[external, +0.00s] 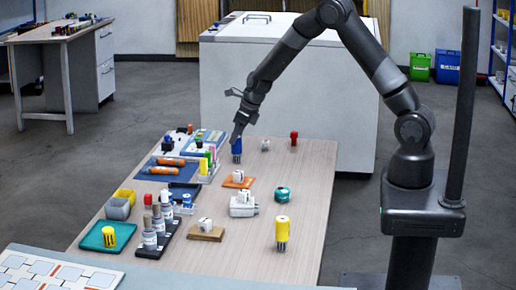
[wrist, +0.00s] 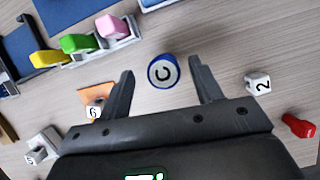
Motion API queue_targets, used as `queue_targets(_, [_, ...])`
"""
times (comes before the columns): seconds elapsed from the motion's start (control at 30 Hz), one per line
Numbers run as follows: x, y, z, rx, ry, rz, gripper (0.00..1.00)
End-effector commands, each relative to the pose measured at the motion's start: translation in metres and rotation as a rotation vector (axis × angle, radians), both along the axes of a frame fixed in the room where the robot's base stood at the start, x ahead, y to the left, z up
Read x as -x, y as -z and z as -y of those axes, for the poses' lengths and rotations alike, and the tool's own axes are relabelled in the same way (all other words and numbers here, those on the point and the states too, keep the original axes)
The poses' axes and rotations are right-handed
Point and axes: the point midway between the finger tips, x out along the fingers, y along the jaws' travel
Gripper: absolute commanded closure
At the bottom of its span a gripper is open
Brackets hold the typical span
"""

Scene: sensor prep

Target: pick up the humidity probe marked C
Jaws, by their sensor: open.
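The humidity probe marked C (wrist: 163,71) shows in the wrist view as a round blue top with a white disc and a dark letter C. It stands between the tips of my gripper (wrist: 160,82), apart from both fingers. In the external view the blue probe (external: 236,147) stands upright near the far end of the table. My gripper (external: 240,124) is over it there, its fingers open on either side. The probe's lower body is hidden from above in the wrist view.
A white cube marked 2 (wrist: 257,83) and a red piece (wrist: 298,125) lie right of the gripper. A cube marked 6 (wrist: 94,110) on an orange pad is close by the left finger. A rack with yellow, green and pink pieces (wrist: 112,28) stands upper left. A yellow probe (external: 282,232) stands nearer the front.

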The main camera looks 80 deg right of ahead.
Motion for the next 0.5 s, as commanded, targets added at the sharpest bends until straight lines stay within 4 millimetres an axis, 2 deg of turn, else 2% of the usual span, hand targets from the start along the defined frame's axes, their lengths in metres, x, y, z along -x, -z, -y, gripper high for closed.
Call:
queue_targets(0.3, [-0.010, 0.041, 0.005, -0.001, 0.000, -0.002, 0.41])
queue_targets(0.5, [-0.014, 0.048, 0.005, 0.000, -0.001, 0.000, 0.41])
